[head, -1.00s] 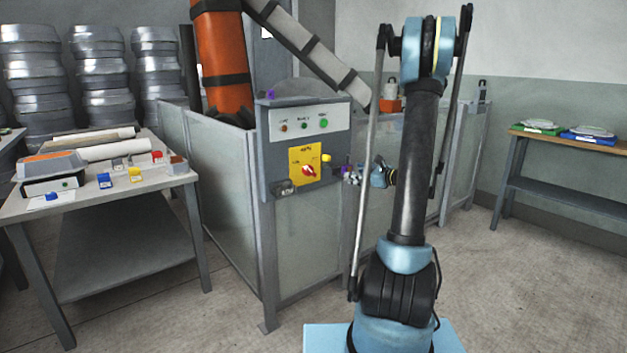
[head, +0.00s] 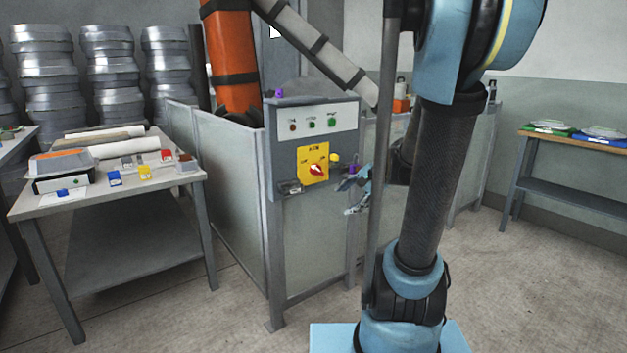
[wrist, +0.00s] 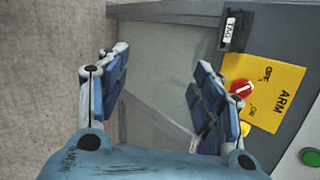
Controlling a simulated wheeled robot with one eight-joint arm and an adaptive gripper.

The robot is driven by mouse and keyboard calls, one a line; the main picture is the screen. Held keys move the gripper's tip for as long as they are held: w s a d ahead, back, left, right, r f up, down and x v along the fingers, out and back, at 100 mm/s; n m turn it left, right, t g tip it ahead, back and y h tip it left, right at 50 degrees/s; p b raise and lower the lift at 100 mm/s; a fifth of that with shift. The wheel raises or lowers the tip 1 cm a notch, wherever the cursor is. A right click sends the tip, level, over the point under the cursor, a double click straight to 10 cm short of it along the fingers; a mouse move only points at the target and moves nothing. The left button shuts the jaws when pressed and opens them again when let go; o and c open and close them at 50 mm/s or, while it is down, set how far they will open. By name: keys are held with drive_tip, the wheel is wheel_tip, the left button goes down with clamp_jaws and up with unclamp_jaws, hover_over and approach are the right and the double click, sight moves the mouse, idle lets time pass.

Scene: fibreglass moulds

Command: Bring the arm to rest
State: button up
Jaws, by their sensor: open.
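My gripper (head: 357,190) is at the right edge of the grey control panel (head: 284,183) in the head view, partly hidden behind my arm. In the wrist view its two blue fingers (wrist: 160,72) are spread wide with nothing between them. The panel carries a yellow plate (head: 312,178) with a red rotary switch (head: 316,170). In the wrist view the red switch (wrist: 240,88) and yellow plate (wrist: 280,75) lie just right of the right finger. I cannot tell whether that finger touches anything. My arm stands bent in front of the panel.
A glazed fence (head: 228,190) encloses an orange column (head: 232,62). A table (head: 120,200) with small boxes and rolls stands left, with stacked grey moulds (head: 108,70) behind. A bench (head: 565,137) with trays stands right. The floor (head: 530,270) between is clear.

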drive_tip(key=s+d+f+n+g+h, duration=0.1)
drive_tip(key=s+d+f+n+h, duration=0.1)
drive_tip(key=s+n, duration=0.2)
drive_tip(key=s+d+f+n+g+h, duration=0.1)
drive_tip(key=s+d+f+n+h, duration=0.1)
drive_tip(key=s, duration=0.9)
drive_tip(key=s+d+f+n+g+h, duration=0.1)
drive_tip(key=s+d+f+n+h, duration=0.1)
drive_tip(key=s+n, duration=0.3)
drive_tip(key=shift+s+d+f+n+h, duration=0.35)
drive_tip(key=shift+s+d+f, duration=0.25)
drive_tip(key=shift+s, duration=0.65)
drive_tip(key=shift+w+f+g, duration=0.25)
drive_tip(key=shift+w+g, duration=0.05)
drive_tip(key=shift+w, duration=0.2)
drive_tip(key=shift+c, duration=0.6)
